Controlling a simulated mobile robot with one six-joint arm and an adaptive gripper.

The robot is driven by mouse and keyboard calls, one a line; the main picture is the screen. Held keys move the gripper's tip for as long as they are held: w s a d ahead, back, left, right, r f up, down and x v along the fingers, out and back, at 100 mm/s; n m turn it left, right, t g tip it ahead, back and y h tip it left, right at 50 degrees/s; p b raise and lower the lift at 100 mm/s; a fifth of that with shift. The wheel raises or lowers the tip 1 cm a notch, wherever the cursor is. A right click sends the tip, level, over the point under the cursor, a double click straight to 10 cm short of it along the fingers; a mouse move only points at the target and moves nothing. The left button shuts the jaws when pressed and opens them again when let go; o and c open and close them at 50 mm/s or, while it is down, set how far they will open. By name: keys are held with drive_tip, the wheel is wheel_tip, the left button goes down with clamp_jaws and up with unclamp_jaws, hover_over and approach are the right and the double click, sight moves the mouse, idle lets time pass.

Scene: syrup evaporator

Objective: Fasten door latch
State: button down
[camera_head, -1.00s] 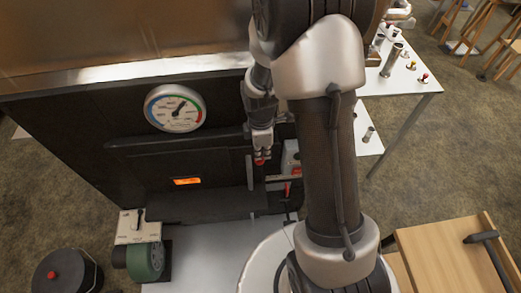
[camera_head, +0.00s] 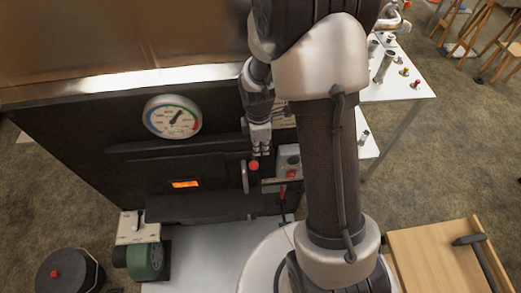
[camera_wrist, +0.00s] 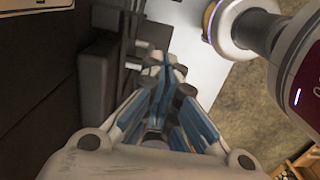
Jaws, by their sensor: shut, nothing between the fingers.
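The black firebox door (camera_head: 195,170) has an orange glowing slot and appears closed in the head view. A vertical handle (camera_head: 245,177) stands at its right edge. A red knob (camera_head: 254,165), apparently the door latch's, sits just right of the handle top. A horizontal bar (camera_head: 280,182) lies to its right; whether it joins the knob I cannot tell. My gripper (camera_head: 262,150) points down, shut and empty, just above and slightly right of the knob. Contact is unclear. The wrist view shows my closed fingertips (camera_wrist: 162,62); the red knob is not visible there.
A dial gauge (camera_head: 172,116) is above the door. A grey box with a red button (camera_head: 289,160) stands close right of my gripper. A white table (camera_head: 400,85) with small parts is at right.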

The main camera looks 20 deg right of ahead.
drive_tip(key=s+d+r+p, duration=0.1)
drive_tip(key=s+d+r, duration=0.1)
drive_tip(key=d+r, duration=0.3)
drive_tip(key=shift+d+r, duration=0.15)
drive_tip(key=shift+r, duration=0.1)
drive_tip(key=shift+w, duration=0.1)
drive_tip(key=s+a+r+m+t, duration=0.1)
drive_tip(key=s+a+r+m, duration=0.2)
drive_tip(key=r, duration=0.6)
drive_tip(key=s+a+r+m+t, duration=0.1)
drive_tip(key=s+a+r+m, duration=0.3)
drive_tip(key=s+r+m, duration=0.1)
drive_tip(key=s+a+r+m+t+b, duration=0.1)
drive_tip(key=s+a+r+m+t, duration=0.1)
drive_tip(key=s+a+r+m, duration=0.3)
drive_tip(key=s+r+m, duration=0.1)
drive_tip(key=s, duration=0.2)
drive_tip(key=shift+s+t, duration=0.25)
drive_tip(key=shift+t, duration=0.05)
